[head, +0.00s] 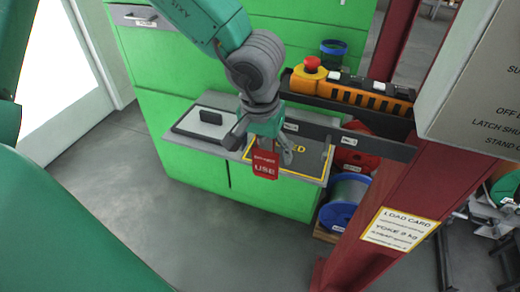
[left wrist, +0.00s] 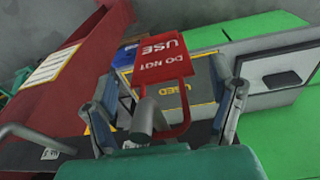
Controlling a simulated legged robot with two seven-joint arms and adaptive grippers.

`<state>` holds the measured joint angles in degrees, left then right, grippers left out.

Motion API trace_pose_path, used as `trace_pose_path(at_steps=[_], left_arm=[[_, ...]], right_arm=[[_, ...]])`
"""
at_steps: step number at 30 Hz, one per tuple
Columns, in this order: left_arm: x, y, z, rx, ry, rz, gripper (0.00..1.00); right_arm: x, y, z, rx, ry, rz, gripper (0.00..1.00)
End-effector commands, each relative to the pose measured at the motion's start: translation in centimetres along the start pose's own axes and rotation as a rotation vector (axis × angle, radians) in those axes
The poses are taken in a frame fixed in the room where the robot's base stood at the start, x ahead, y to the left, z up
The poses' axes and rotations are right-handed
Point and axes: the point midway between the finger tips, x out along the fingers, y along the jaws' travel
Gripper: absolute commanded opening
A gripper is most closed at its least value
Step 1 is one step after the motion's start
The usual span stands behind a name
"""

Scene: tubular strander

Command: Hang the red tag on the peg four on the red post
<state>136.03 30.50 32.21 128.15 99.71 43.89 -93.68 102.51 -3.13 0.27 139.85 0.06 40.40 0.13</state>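The red tag (head: 265,166), lettered "DO NOT USE", hangs below my left gripper (head: 262,145). In the left wrist view the tag (left wrist: 162,58) has a red wire loop, which appears to be around a grey peg (left wrist: 146,118). The two fingers of my left gripper (left wrist: 168,108) stand spread on either side of the loop, apart from it. The peg sticks out from a dark bar (head: 320,132) that runs to the red post (head: 385,185). My right gripper is not in view.
A second, bent grey peg (left wrist: 35,138) shows to the left. An orange control box (head: 345,92) with a red button sits behind the bar. A green cabinet (head: 180,60) with a grey worktop stands behind. A grey sign (head: 485,85) projects at right. Blue spools (head: 342,205) stand below.

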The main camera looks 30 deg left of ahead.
Motion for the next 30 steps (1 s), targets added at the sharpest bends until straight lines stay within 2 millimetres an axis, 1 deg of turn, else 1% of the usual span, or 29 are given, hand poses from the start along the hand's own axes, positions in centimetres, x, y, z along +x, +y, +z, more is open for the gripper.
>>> trace_pose_path(at_steps=[1,8,11,14,24,27,30], left_arm=[[1.5,-0.5,0.8,-0.002,-0.026,-0.012,0.78],[1.5,-0.5,0.8,-0.002,-0.026,-0.012,0.78],[0.9,-0.4,0.8,-0.003,-0.024,-0.011,0.78],[-0.5,-0.4,0.8,-0.004,-0.019,-0.008,0.78],[-8.8,-0.5,1.6,-0.002,0.013,0.003,0.78],[-10.6,-0.5,1.7,-0.002,0.015,0.004,0.78],[-11.8,-0.5,1.6,-0.001,0.016,0.004,0.78]], right_arm=[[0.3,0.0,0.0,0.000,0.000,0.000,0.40],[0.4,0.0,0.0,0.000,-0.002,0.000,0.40],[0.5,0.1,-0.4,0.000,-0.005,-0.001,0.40],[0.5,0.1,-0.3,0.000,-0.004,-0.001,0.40],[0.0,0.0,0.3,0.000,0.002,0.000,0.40],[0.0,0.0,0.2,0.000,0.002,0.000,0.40],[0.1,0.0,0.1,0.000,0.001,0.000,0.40]])
